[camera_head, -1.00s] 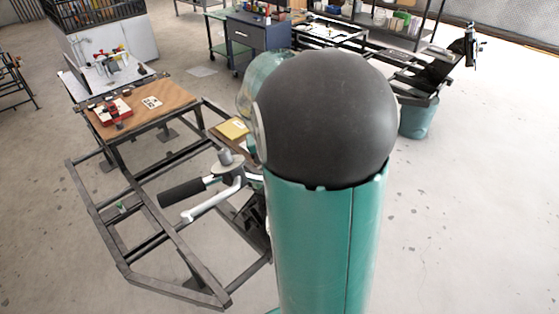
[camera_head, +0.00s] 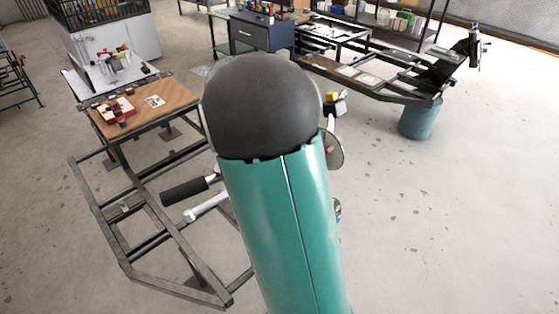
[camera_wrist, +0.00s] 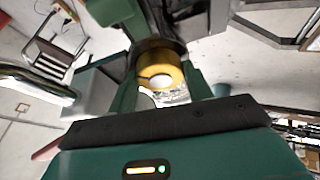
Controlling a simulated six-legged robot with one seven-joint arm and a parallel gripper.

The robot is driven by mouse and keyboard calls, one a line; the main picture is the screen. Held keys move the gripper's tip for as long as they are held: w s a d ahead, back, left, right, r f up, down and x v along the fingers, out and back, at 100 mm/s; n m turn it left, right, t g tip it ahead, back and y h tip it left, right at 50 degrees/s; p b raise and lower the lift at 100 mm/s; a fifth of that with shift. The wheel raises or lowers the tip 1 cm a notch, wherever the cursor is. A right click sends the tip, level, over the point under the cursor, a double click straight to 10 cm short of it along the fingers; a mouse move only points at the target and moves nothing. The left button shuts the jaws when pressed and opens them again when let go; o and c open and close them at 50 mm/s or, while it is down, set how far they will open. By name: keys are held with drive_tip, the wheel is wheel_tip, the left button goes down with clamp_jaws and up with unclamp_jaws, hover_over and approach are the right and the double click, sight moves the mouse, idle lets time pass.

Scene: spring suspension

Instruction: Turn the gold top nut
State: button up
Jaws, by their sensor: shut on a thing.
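The gold top nut (camera_wrist: 162,70) shows in the wrist view as a yellow ring with a bright hole, below a dark round part (camera_wrist: 158,46). My gripper (camera_wrist: 160,82) has its green fingers on either side of the nut and is shut on it. In the head view my green arm with its black round joint hides my gripper. A small yellow part (camera_head: 331,97) and a pale disc (camera_head: 335,150) show just right of the arm there; I cannot tell whether the yellow part is the nut. A black grip (camera_head: 184,191) and a silver bar (camera_head: 206,208) stick out left of the arm.
A dark metal frame (camera_head: 150,255) stands at the left, with a wooden-topped bench (camera_head: 140,112) behind it holding a red tool (camera_head: 117,110). Another frame (camera_head: 400,85) and a teal bin (camera_head: 419,119) stand at the back right. The right floor is clear.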

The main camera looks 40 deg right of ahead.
drive_tip(key=m+g, duration=0.1)
drive_tip(key=m, duration=0.2)
drive_tip(key=m+g, duration=0.1)
drive_tip(key=m, duration=0.1)
drive_tip(key=shift+w+f+m+y, duration=0.15)
drive_tip(key=shift+f+m+y, duration=0.05)
drive_tip(key=shift+m+y, duration=0.2)
idle(0.3)
drive_tip(key=o, duration=1)
drive_tip(key=v, duration=1.4)
drive_tip(key=shift+w+f, duration=0.1)
